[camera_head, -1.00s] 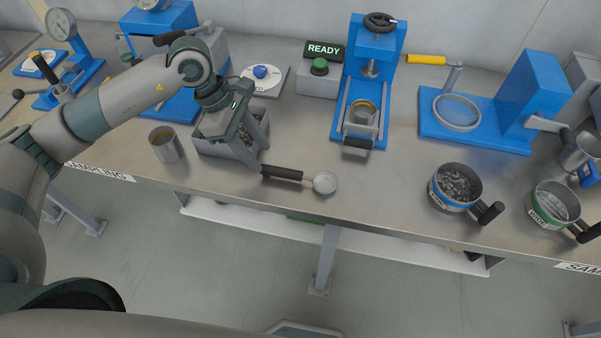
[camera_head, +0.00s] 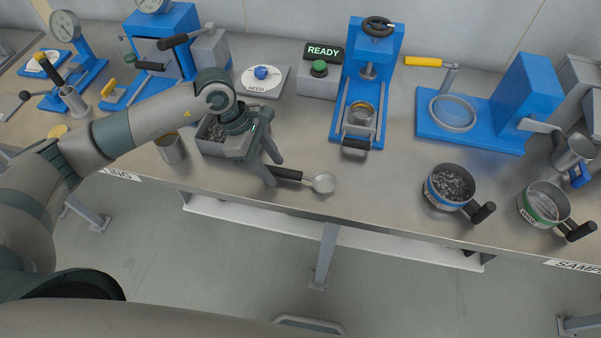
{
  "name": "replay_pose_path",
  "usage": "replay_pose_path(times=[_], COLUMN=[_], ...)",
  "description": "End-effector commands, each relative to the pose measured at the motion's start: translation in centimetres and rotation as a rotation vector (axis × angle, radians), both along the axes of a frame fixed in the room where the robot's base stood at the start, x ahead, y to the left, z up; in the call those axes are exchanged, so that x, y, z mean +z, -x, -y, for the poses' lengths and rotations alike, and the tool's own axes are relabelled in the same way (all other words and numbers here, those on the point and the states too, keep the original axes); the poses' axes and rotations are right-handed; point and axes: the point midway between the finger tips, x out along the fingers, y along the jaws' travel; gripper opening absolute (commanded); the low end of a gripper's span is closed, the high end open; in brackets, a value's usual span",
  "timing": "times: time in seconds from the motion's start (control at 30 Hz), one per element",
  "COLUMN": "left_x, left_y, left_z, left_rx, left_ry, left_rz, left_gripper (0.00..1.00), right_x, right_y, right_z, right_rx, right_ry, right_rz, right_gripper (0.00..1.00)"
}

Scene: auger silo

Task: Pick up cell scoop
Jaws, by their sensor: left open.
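The cell scoop lies on the steel bench, with a black handle pointing left and a round metal bowl (camera_head: 323,182) at its right end. My left gripper (camera_head: 275,173) is open and empty, reaching down at the left end of the scoop's handle. One finger shows on the far side of the handle and one on the near side in the picture. The near finger covers part of the handle end. I cannot tell whether the fingers touch it. My right gripper is not in view.
A grey bin (camera_head: 208,138) of dark pieces sits under my left wrist, with a metal cup (camera_head: 170,147) left of it. A blue press (camera_head: 374,65) stands behind the scoop. Pans with dark pieces (camera_head: 449,187) and a green band (camera_head: 543,204) stand right. The bench between is clear.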

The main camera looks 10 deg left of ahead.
Motion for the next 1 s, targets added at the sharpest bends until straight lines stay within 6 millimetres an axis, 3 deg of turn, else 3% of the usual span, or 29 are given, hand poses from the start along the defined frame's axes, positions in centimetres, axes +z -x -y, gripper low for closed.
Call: replay_pose_path(times=[0.4,0.43,0.6,1.0], left_x=[-0.04,-0.05,-0.04,0.22], left_y=[0.00,0.00,0.00,-0.04], left_z=[0.00,-0.01,-0.01,0.00], left_rx=[0.000,0.000,0.000,-0.001], left_ry=[0.000,0.000,0.000,0.000], left_rz=[0.000,0.000,0.000,0.001], left_gripper=[0.40,0.38,0.00,0.00], right_x=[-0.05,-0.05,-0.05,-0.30], right_y=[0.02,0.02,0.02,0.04], right_z=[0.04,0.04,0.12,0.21], right_rx=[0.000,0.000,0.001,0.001], right_ry=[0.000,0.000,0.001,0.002], right_rz=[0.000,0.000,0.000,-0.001], right_gripper=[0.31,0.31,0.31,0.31])
